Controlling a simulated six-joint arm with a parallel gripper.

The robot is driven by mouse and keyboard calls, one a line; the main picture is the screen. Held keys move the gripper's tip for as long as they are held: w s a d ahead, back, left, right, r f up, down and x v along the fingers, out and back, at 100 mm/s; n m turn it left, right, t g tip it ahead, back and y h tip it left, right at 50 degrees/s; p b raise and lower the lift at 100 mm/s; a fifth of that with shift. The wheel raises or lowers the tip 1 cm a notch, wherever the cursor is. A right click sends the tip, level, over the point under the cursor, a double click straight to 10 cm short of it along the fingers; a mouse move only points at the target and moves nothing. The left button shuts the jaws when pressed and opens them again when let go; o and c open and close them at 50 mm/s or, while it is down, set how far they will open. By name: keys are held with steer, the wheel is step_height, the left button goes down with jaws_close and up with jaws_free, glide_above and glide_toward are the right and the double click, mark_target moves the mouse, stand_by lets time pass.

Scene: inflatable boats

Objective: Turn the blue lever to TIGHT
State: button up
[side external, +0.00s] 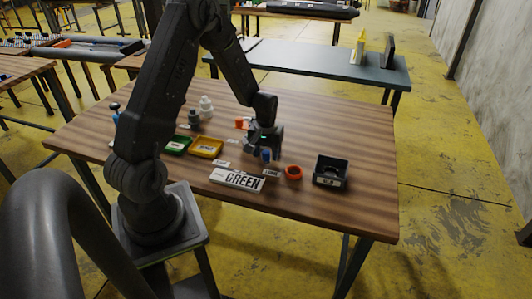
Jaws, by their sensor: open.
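My gripper (264,148) points down over the middle of the wooden table, with its jaws open. A small blue part (266,156), which looks like the blue lever, shows just below and against the gripper in the picture. I cannot tell whether the fingers touch it or which way it points. A small white label (271,173) lies just in front of it, and another white label (222,164) lies to its left. Their words are too small to read surely. The gripper hides part of the lever's surroundings.
The table's right front is clear.

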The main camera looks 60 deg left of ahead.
steer(key=shift+f, duration=0.25)
jaws_close()
stand_by(0.4)
